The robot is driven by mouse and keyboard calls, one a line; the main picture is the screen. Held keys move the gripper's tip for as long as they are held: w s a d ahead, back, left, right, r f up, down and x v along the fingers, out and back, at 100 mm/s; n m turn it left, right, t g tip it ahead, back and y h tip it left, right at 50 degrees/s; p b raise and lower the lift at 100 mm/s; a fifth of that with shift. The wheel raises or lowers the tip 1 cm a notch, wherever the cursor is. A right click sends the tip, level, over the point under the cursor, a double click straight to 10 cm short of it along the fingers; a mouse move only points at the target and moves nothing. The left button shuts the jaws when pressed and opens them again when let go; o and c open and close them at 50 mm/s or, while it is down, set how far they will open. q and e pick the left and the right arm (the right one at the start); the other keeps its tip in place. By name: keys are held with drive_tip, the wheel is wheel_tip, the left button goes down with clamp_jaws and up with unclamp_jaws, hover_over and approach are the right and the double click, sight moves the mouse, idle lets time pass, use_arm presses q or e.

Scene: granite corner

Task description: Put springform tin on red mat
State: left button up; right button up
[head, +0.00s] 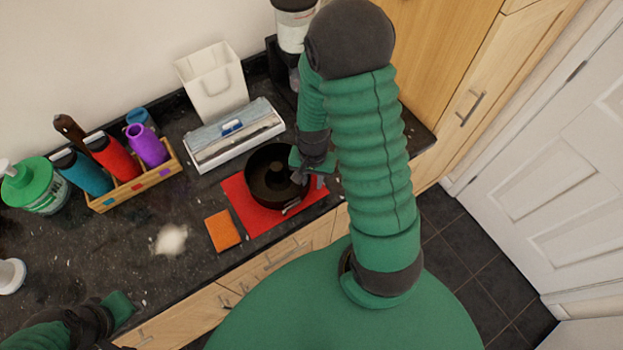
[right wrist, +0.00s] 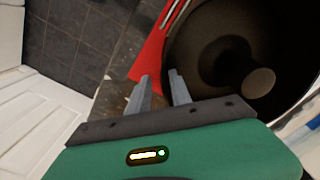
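The springform tin (head: 262,184) is dark, round and open at the top, with a ring-like shape inside. It appears to stand upright on the red mat (head: 240,198), whose red shows around it. My right gripper (head: 318,178) is at the tin's right side. In the right wrist view, my right gripper (right wrist: 159,77) has its two fingers apart, one outside the tin (right wrist: 205,45) and one over its edge, with a gap between them. The red mat (right wrist: 153,50) shows beside the tin there. My left gripper (head: 122,306) is at the lower left, away from the tin; its fingers are not clear.
An orange block or pad (head: 222,230) lies left of the mat. Behind are a grey-white tray (head: 235,150), a white bin (head: 212,82) and a wooden crate (head: 135,190) with bottles. A pale spill-like patch (head: 171,240) marks otherwise clear granite (head: 125,245).

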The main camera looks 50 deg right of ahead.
drive_tip(key=shift+a+f, duration=0.1)
idle(0.3)
idle(0.3)
drive_tip(key=shift+w+r, duration=0.1)
drive_tip(key=shift+r, duration=0.3)
wheel_tip(320, 180, up, 11)
drive_tip(key=w+a+n+t, duration=0.2)
drive_tip(key=a+n, duration=0.9)
drive_tip(key=a, duration=0.1)
drive_tip(key=shift+r+n+t, duration=0.3)
drive_tip(key=shift+a, duration=0.1)
drive_tip(key=shift+s+a, duration=0.1)
drive_tip(key=shift+a, duration=0.1)
